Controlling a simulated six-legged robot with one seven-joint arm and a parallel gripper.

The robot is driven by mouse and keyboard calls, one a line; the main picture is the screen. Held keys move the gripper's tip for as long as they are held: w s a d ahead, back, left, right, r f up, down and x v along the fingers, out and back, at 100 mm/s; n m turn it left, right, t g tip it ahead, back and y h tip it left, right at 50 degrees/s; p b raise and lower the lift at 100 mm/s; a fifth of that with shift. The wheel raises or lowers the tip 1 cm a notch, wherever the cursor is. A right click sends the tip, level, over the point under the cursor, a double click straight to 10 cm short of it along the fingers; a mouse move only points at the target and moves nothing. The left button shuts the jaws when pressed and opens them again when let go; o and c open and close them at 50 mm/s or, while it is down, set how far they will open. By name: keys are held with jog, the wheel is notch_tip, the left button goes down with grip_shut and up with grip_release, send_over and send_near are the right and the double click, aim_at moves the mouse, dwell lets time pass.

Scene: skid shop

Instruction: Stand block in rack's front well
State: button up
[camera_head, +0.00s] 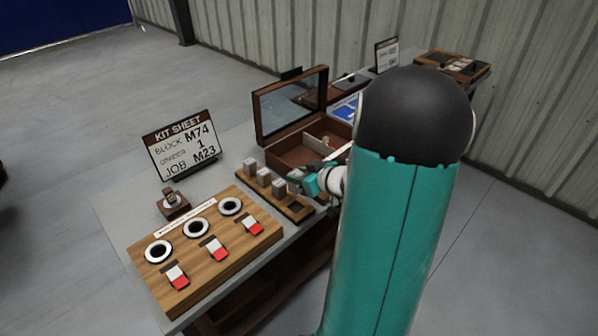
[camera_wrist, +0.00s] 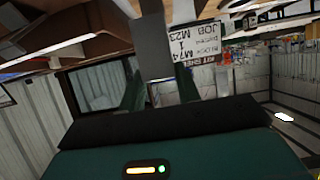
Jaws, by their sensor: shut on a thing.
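The rack (camera_head: 244,183) is a dark wooden strip on the bench with several wells in a row. Grey upright blocks stand along it, a far one (camera_head: 250,166), a middle one (camera_head: 264,176) and a near one (camera_head: 279,188). The rack's front well (camera_head: 296,208) is a dark, empty square at the near end. My teal gripper (camera_head: 294,184) is low beside the near block. In the wrist view, a grey block (camera_wrist: 155,42) stands between my dark fingers, which are shut on it. My arm hides part of the bench behind the gripper.
A kit sheet sign (camera_head: 183,146) reads block M74, divider 1, job M23. A wooden panel (camera_head: 240,243) with round gauges and red switches lies in front. An open box (camera_head: 276,152) with a raised lid (camera_head: 291,104) stands behind the rack. A small stand (camera_head: 173,206) is at left.

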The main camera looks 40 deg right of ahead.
jog(key=shift+a+f, duration=0.1)
jog(key=shift+f, duration=3)
jog(key=shift+f, duration=0.95)
jog(key=o, duration=1.6)
jog(key=shift+r, duration=4.5)
